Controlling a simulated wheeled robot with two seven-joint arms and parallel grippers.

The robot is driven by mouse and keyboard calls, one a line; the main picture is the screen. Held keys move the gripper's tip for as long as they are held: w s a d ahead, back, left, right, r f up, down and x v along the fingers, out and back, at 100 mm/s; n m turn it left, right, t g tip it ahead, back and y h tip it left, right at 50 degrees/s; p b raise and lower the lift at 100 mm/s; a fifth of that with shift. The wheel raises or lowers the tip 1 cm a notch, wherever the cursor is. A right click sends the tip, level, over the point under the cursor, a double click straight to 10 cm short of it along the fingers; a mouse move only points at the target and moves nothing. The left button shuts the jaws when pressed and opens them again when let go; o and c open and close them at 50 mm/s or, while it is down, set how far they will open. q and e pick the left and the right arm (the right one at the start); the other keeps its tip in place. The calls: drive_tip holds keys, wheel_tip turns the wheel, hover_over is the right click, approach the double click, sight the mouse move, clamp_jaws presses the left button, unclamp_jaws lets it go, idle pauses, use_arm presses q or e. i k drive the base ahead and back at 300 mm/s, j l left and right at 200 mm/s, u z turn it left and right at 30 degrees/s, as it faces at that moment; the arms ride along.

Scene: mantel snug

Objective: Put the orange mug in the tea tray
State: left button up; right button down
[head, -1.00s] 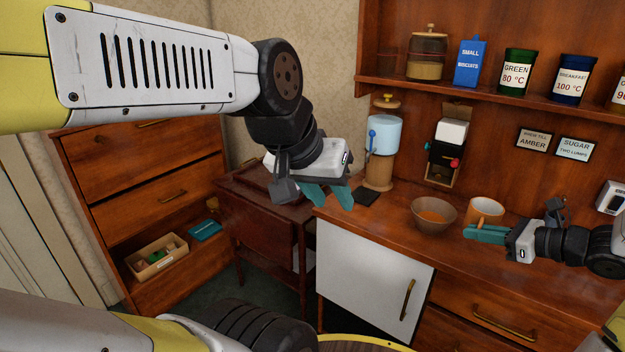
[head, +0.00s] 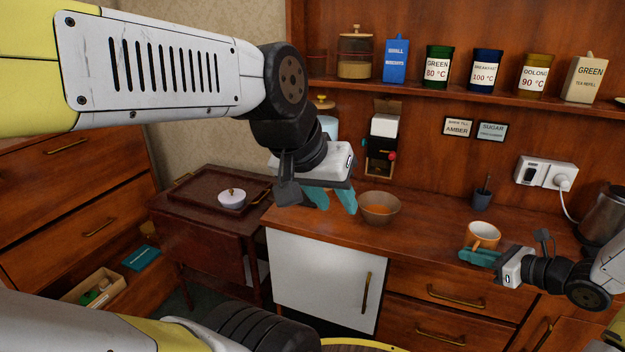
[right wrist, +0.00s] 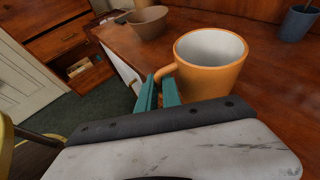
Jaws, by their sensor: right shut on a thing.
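The orange mug (head: 484,233), pale inside, is upright at the right part of the wooden counter. My right gripper (head: 480,257) is shut on its handle; the mug and teal fingers (right wrist: 157,95) fill the middle of the right wrist view. Whether the mug's base touches the counter I cannot tell. The tea tray (head: 191,197) is a dark brown tray with raised edges on the low side table at left. My left gripper (head: 331,199) is open and empty, in front of the counter's left end.
A grey cup (head: 482,195), a wall socket (head: 545,173) and a kettle (head: 604,218) are at right. Part of the tray left of the pot is bare.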

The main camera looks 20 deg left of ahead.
sight(212, 186)
drive_tip(key=j+z, duration=0.1)
drive_tip(key=z, duration=0.85)
drive_tip(key=j+z, duration=0.15)
drive_tip(key=z, duration=0.35)
drive_tip(key=k+z, duration=0.1)
drive_tip(key=z, duration=0.35)
drive_tip(key=k+j+z, duration=0.1)
drive_tip(key=z, duration=0.25)
drive_tip(key=k+z, duration=0.1)
drive_tip(key=z, duration=0.25)
drive_tip(key=k+j+z, duration=0.1)
drive_tip(key=z, duration=0.3)
drive_tip(key=k+l+z, duration=0.1)
drive_tip(key=k+z, duration=0.35)
drive_tip(key=k, duration=0.55)
drive_tip(key=k+j+u, duration=0.1)
drive_tip(key=k+u, duration=0.25)
drive_tip(key=k, duration=0.15)
drive_tip(key=u, duration=0.45)
drive_tip(key=j+u, duration=0.1)
drive_tip(key=u, duration=0.35)
drive_tip(key=j+u, duration=0.1)
drive_tip(key=u, duration=0.85)
drive_tip(key=j+u, duration=0.15)
drive_tip(key=u, duration=0.3)
drive_tip(key=j+u, duration=0.1)
drive_tip(key=u, duration=0.85)
drive_tip(key=j+u, duration=0.1)
drive_tip(key=u, duration=0.35)
